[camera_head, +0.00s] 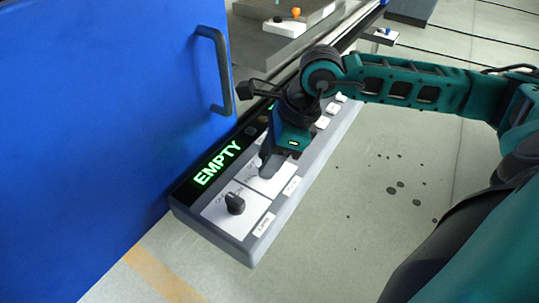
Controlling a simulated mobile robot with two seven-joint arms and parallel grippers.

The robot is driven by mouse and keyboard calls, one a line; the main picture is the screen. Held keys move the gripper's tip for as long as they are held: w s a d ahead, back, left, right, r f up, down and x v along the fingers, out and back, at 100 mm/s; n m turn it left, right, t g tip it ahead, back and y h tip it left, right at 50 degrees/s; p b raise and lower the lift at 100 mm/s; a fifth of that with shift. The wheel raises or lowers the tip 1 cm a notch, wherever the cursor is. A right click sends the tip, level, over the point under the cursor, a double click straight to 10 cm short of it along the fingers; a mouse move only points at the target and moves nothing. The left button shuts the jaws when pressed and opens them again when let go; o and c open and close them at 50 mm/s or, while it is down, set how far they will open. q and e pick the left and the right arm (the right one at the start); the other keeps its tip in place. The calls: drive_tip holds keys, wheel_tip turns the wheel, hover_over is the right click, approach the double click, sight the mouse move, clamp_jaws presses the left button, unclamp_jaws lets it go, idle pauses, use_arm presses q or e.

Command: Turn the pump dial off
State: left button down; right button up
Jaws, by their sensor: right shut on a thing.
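A long grey control panel (253,250) runs diagonally through the middle of the view. It has white plates with dials and labels, and a display (216,163) that reads "EMPTY" in green. A black dial (235,203) on the nearest plate stands free; a label below it is small, perhaps "LAMPS". My right gripper (268,168) reaches down onto the second plate and is shut on a dial there. The gripper covers that dial, and its label (291,187) is too small to read surely. My left gripper is not in view.
A large blue door or cover (110,110) with a dark handle (219,75) stands just left of the panel. White buttons (322,122) sit farther along the panel. A grey block with a white box (286,28) lies behind. The floor (370,180) at right is open, with dark spots.

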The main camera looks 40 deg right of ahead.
drive_tip(key=shift+w+n+b, duration=0.1)
drive_tip(key=shift+n+b, duration=0.3)
drive_tip(key=shift+n, duration=0.2)
drive_tip(key=shift+f+n+g+y+b, duration=0.1)
drive_tip(key=shift+n+g+y+b, duration=0.3)
drive_tip(key=shift+n, duration=0.3)
drive_tip(key=shift+w+n, duration=0.1)
drive_tip(key=shift+n, duration=0.4)
drive_tip(key=n+g+b, duration=0.1)
drive_tip(key=n+b, duration=0.1)
drive_tip(key=n, duration=0.1)
drive_tip(key=shift+n+g, duration=0.3)
drive_tip(key=shift+g, duration=0.1)
drive_tip(key=n+g+b, duration=0.1)
drive_tip(key=n, duration=0.2)
drive_tip(key=shift+w, duration=0.1)
drive_tip(key=shift+b, duration=0.35)
drive_tip(key=shift+n+h, duration=0.3)
drive_tip(key=shift+n, duration=0.1)
